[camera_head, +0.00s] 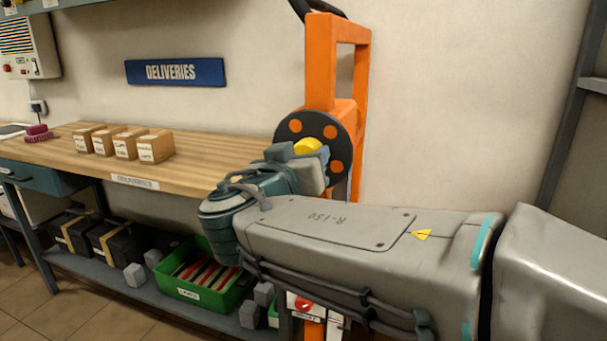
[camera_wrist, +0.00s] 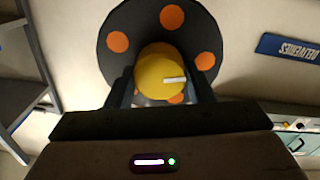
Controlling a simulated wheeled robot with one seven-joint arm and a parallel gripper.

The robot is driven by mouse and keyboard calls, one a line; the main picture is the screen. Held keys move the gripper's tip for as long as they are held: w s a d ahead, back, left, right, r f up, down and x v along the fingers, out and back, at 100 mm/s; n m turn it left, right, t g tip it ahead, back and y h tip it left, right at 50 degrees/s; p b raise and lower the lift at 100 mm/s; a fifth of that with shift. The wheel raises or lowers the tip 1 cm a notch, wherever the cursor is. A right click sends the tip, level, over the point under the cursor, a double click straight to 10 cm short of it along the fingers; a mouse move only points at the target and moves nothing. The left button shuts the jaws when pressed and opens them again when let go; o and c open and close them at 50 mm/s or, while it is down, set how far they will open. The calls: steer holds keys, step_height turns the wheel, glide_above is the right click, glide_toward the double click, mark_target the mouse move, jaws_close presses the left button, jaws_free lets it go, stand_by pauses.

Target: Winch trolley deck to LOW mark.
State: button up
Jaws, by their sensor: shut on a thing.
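The orange trolley frame (camera_head: 320,60) stands upright against the wall, right of the workbench. A dark winch disc with orange dots (camera_head: 334,133) is mounted on it. The disc also shows in the wrist view (camera_wrist: 120,65). A yellow knob (camera_wrist: 160,72) with a white mark sticks out at the disc's front. It shows in the head view too (camera_head: 308,146). My gripper (camera_wrist: 160,85) is shut on the yellow knob, a finger on each side. The trolley deck and the LOW mark cannot be made out; my arm covers the lower part of the trolley.
A wooden workbench (camera_head: 215,155) with several small cartons (camera_head: 155,146) is on the left, under a blue DELIVERIES sign (camera_head: 175,72). A green crate (camera_head: 205,296) and dark boxes (camera_head: 115,243) sit on its lower shelf. A grey rack post (camera_head: 570,110) stands at the right.

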steer(key=shift+f+n+p, duration=0.2)
steer(key=shift+n+p, duration=5.25)
steer(key=shift+n, duration=12.35)
steer(key=o, duration=1)
